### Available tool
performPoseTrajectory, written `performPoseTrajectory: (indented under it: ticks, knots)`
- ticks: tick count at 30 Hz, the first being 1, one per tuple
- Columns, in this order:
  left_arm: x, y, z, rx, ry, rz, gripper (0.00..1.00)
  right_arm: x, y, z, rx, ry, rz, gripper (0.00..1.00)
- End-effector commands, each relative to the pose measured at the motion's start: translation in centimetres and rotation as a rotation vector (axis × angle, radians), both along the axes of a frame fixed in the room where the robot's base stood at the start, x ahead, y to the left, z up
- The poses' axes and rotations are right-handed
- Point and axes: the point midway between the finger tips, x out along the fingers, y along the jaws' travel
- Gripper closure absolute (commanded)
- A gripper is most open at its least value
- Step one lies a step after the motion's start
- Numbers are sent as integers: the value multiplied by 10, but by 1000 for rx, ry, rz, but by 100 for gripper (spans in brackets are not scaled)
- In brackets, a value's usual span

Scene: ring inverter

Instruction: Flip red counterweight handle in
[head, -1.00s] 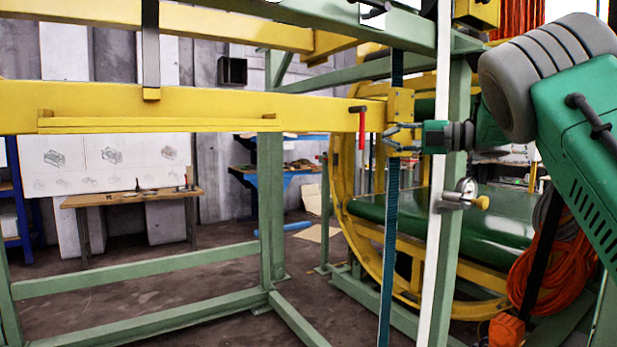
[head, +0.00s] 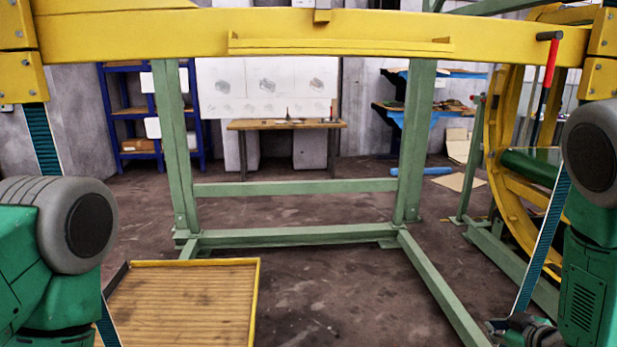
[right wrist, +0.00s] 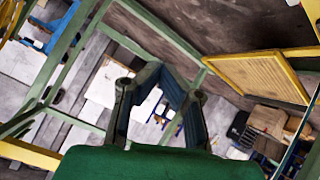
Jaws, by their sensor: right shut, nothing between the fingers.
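The red counterweight handle (head: 551,62) hangs down from a dark pivot at the right end of the yellow beam (head: 480,41) in the head view. My right gripper (head: 520,325) is low at the bottom right of the head view, partly cut off, well below the handle and apart from it. In the right wrist view my right gripper (right wrist: 163,70) is shut and empty. My left arm stands at the left of the head view, but its gripper is out of sight.
Green frame posts and floor rails (head: 300,236) stand ahead below the beam. A wooden tray with a yellow rim (head: 258,300) is at lower left. A yellow ring (head: 500,150) is at right. A workbench (head: 285,125) stands at the back. The floor between is open.

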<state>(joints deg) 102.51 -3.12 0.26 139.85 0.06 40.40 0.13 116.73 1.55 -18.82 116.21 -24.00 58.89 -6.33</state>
Motion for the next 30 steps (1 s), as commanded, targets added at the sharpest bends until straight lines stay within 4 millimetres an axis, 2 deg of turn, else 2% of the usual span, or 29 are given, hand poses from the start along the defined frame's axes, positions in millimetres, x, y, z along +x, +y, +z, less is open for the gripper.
performPoseTrajectory:
  ticks: [1,3,5,6,8,9,12,15,18,21,30]
  knots:
    - [0,0,0,0,0,0,60,-28,13,-28,31,88,-40,100]
    - [0,0,0,0,0,0,60,-69,29,-60,71,206,-101,100]
    - [0,0,0,0,0,0,60,-106,43,-84,99,310,-151,100]
    - [0,0,0,0,0,0,60,-132,52,-98,115,379,-184,100]
    - [0,0,0,0,0,0,60,-172,66,-115,134,482,-233,100]
    - [0,0,0,0,0,0,60,-198,74,-123,142,548,-263,100]
    - [0,0,0,0,0,0,60,-257,92,-136,156,695,-328,100]
    - [0,0,0,0,0,0,60,-302,104,-140,159,806,-375,100]
    - [0,0,0,0,0,0,60,-329,111,-141,160,873,-404,100]
    - [0,0,0,0,0,0,60,-341,114,-140,159,903,-418,100]
    - [0,0,0,0,0,0,60,-342,114,-140,158,904,-419,100]
